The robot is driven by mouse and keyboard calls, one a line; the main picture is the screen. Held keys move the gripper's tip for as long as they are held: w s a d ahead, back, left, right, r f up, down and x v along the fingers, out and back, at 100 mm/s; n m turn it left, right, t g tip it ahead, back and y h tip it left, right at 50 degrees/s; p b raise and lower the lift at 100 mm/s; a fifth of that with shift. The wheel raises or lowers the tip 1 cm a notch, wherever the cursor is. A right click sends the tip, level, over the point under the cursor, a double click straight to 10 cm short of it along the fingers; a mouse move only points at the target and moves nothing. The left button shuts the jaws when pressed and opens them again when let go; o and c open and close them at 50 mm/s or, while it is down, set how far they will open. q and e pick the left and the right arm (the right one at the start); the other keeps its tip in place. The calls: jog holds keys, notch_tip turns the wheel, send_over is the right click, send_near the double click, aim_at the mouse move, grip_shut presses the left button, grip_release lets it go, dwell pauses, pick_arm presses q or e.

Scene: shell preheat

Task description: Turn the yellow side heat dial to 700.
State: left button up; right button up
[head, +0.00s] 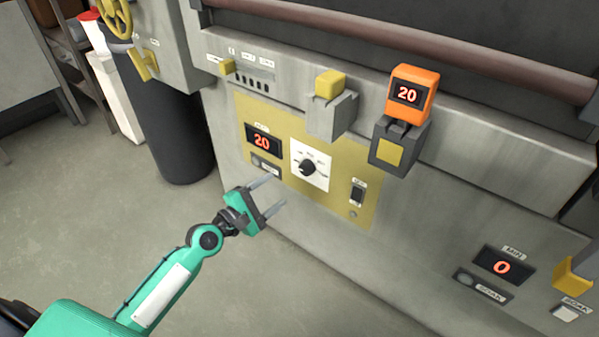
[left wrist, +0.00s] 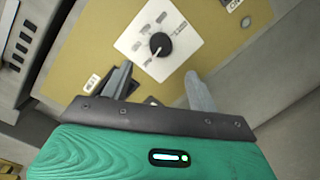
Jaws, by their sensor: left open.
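The heat dial is a black knob (head: 308,167) on a white square plate, set in a yellow panel (head: 345,200) on the grey machine front. The display (head: 262,140) on that panel, left of the dial, reads 20. In the left wrist view the knob (left wrist: 160,45) shows beyond the fingers, with a pale pointer line towards its lower left. My left gripper (head: 277,194) is open and empty, below and left of the dial, apart from it. It also shows in the left wrist view (left wrist: 160,82). My right gripper is not in view.
A black switch (head: 357,193) sits right of the dial. Above are a yellow-topped block (head: 330,84) and an orange unit (head: 409,92) reading 20. A display (head: 502,262) at lower right reads 0. A dark bin (head: 172,125) stands left. The floor before the machine is clear.

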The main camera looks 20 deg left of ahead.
aim_at(304, 170)
pick_arm(q)
jog(key=x, duration=1)
jog(key=shift+w+d+f, duration=0.1)
jog(key=shift+w+d, duration=0.05)
jog(key=shift+w, duration=0.2)
jog(key=c, duration=1)
